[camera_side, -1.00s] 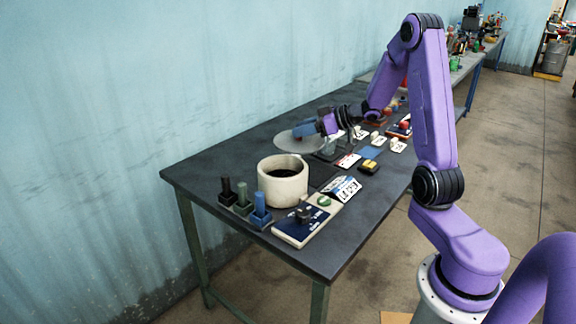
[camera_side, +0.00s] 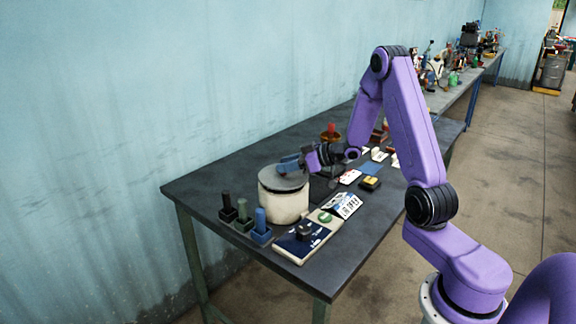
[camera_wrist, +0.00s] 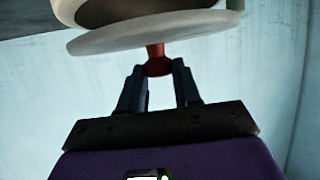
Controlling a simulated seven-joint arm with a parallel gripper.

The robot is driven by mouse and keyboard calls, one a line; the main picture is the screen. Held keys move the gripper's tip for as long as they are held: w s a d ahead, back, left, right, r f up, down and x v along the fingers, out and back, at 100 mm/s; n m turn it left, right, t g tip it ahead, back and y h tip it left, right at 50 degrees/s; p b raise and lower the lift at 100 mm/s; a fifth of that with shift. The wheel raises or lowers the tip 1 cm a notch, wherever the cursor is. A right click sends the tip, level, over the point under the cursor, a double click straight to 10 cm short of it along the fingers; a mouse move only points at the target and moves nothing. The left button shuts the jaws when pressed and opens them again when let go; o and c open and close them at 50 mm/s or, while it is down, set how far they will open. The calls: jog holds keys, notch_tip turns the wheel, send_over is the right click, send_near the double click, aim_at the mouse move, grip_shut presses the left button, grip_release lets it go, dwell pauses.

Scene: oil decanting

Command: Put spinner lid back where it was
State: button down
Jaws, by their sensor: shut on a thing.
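The spinner lid is a flat grey disc (camera_side: 283,180) with a red knob, and it shows large in the wrist view (camera_wrist: 155,35). My gripper (camera_wrist: 158,72) is shut on the red knob (camera_wrist: 158,62), one dark finger on either side. In the side view my gripper (camera_side: 289,163) is above the cream pot (camera_side: 285,207), with the lid over the pot's mouth. In the wrist view the pot's rim (camera_wrist: 75,12) and dark opening show beyond the lid, seemingly with a gap. The lid hides most of the opening in the side view.
Several dark, green and blue handles in holders (camera_side: 243,213) stand at the left. A blue control panel (camera_side: 302,240) and a tilted label plate (camera_side: 342,205) are in front of the pot. A yellow-topped black block (camera_side: 370,183) is at the right. The left table corner is clear.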

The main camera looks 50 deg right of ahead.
jog(key=shift+f, duration=0.7)
jog(key=c, duration=0.8)
grip_release()
